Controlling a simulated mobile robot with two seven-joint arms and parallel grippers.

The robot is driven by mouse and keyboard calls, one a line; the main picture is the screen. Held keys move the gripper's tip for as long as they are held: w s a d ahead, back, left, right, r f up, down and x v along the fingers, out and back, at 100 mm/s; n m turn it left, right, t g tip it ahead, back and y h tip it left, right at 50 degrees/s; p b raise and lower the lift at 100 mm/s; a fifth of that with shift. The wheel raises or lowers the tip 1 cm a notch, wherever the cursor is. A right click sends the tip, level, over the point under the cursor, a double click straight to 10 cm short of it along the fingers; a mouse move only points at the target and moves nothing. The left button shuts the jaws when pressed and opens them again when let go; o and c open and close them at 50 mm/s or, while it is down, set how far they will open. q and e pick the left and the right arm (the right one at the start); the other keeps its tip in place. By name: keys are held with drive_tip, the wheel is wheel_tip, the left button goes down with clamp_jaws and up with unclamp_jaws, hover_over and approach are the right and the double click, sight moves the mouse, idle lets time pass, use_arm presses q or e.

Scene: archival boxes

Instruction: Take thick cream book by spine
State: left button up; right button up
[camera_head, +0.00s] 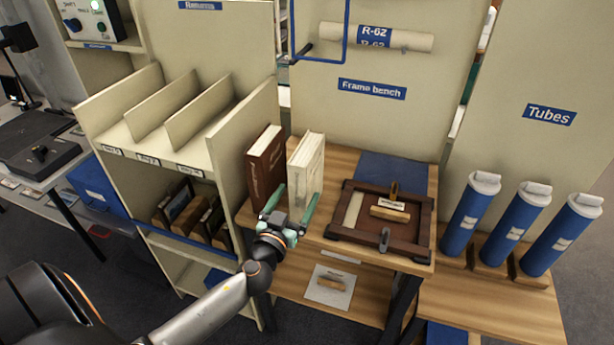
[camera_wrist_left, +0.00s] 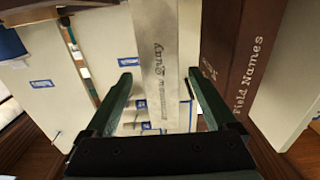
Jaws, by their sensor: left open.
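The thick cream book (camera_head: 306,163) stands upright on the wooden bench, beside a brown book (camera_head: 266,168) to its left. My left gripper (camera_head: 292,205) is open and empty in front of the cream book's lower part. In the left wrist view, the cream book's spine (camera_wrist_left: 160,60), with dark lettering, shows between the two fingers of my left gripper (camera_wrist_left: 158,82). A gap shows on each side of the spine. The brown book (camera_wrist_left: 240,60), lettered "Field Names", lies to the right of the right finger there. My right gripper is not in view.
A dark wooden frame (camera_head: 345,232) lies on the bench right of the books. A cream shelf unit with slanted dividers (camera_head: 200,115) stands close on the left. Blue tubes (camera_head: 520,215) stand in holders at the far right. A rolled tube (camera_head: 380,38) hangs above.

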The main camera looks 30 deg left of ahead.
use_arm(q)
drive_tip(key=p+x, duration=0.1)
drive_tip(key=x, duration=0.4)
drive_tip(key=shift+w+a, duration=0.1)
drive_tip(key=shift+w, duration=0.2)
clamp_jaws()
idle(0.6)
drive_tip(key=shift+f, duration=0.1)
drive_tip(key=shift+r, duration=0.2)
